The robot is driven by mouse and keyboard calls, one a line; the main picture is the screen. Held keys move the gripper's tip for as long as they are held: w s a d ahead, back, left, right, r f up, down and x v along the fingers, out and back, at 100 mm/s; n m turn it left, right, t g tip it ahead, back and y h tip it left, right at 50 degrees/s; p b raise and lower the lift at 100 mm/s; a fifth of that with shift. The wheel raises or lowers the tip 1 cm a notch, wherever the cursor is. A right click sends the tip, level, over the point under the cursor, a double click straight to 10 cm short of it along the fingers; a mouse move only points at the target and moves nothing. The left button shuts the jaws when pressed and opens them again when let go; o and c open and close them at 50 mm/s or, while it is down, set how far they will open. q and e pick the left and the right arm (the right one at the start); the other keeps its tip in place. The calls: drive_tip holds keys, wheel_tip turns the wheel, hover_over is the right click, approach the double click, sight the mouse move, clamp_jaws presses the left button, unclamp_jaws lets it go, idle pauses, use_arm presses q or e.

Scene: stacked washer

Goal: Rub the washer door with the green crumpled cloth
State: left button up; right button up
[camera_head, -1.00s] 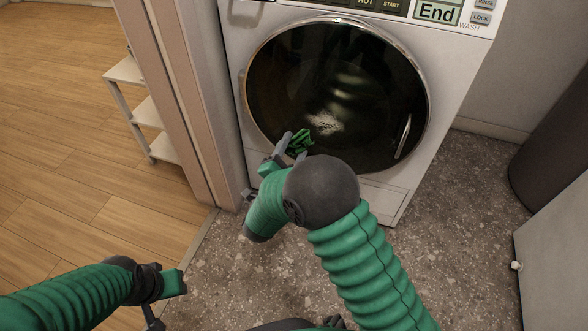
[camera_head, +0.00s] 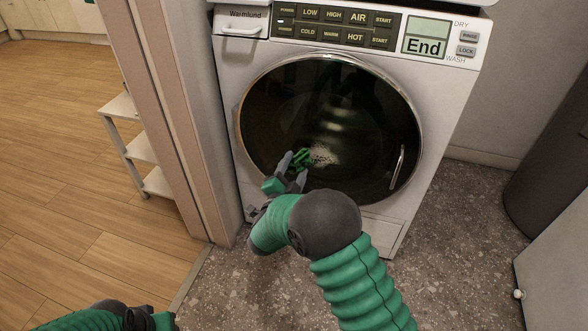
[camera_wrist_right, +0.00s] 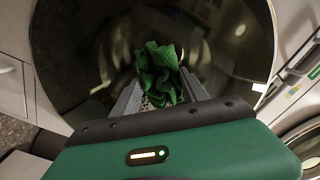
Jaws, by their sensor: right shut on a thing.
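The washer door (camera_head: 345,130) is a round dark glass door with a chrome rim, shut, with a handle at its right side. A whitish speckled patch (camera_head: 321,155) shows on the glass, just right of the cloth. My right gripper (camera_head: 294,163) is shut on the green crumpled cloth (camera_head: 301,158) in front of the door's lower left part. In the right wrist view the cloth (camera_wrist_right: 160,75) bulges out between the fingers toward the dark glass. Whether it touches the glass I cannot tell. My left gripper (camera_head: 150,320) is at the bottom left edge, mostly cut off.
The washer's control panel (camera_head: 335,28) is above the door. A wall edge (camera_head: 165,120) stands close on the left, with a white shelf (camera_head: 135,145) beyond it. A dark cylinder (camera_head: 555,165) and a white panel (camera_head: 560,265) are at the right. Speckled floor lies between.

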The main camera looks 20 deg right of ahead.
drive_tip(key=shift+x, duration=0.95)
drive_tip(key=shift+s, duration=0.1)
